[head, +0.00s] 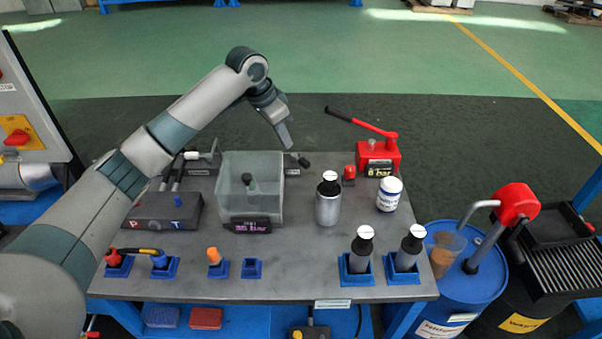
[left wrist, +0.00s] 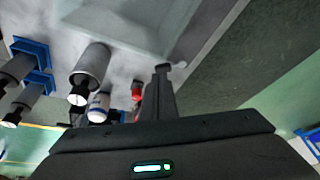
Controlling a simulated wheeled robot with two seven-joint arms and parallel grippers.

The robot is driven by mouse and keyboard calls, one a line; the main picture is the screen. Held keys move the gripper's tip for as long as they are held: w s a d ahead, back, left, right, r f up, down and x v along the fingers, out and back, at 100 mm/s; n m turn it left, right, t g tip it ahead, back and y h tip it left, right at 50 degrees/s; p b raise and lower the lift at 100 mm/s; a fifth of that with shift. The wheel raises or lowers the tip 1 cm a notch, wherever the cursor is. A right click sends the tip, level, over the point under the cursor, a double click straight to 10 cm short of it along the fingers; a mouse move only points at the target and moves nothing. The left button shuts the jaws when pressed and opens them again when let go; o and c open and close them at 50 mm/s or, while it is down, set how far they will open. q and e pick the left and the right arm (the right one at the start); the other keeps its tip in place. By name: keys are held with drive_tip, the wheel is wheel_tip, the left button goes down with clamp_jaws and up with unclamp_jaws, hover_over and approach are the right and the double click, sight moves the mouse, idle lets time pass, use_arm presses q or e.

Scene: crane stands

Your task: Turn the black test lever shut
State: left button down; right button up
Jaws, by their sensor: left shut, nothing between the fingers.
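A short black lever (head: 304,162) sticks out at the right rear corner of the clear test box (head: 235,170) in the head view. I take it for the test lever; how far it is turned I cannot tell. My left gripper (head: 287,142) is shut and empty, pointing down just above and behind this lever. In the left wrist view the shut fingers (left wrist: 163,72) show near the box's edge, with a small dark end right by their tips. Whether they touch the lever I cannot tell. My right gripper is not in view.
A display (head: 251,226) reading about 35 bar is on the box front. A red hand pump (head: 378,158), a grey bottle (head: 328,205) and a white jar (head: 389,194) stand to the right. Two bottles sit in blue holders (head: 358,278) at the front. A dark block (head: 160,213) is at left.

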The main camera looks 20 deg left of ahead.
sight(300, 161)
use_arm(q)
drive_tip(key=shift+a+f+n, duration=0.15)
drive_tip(key=shift+f+n, duration=0.05)
drive_tip(key=shift+n, duration=0.3)
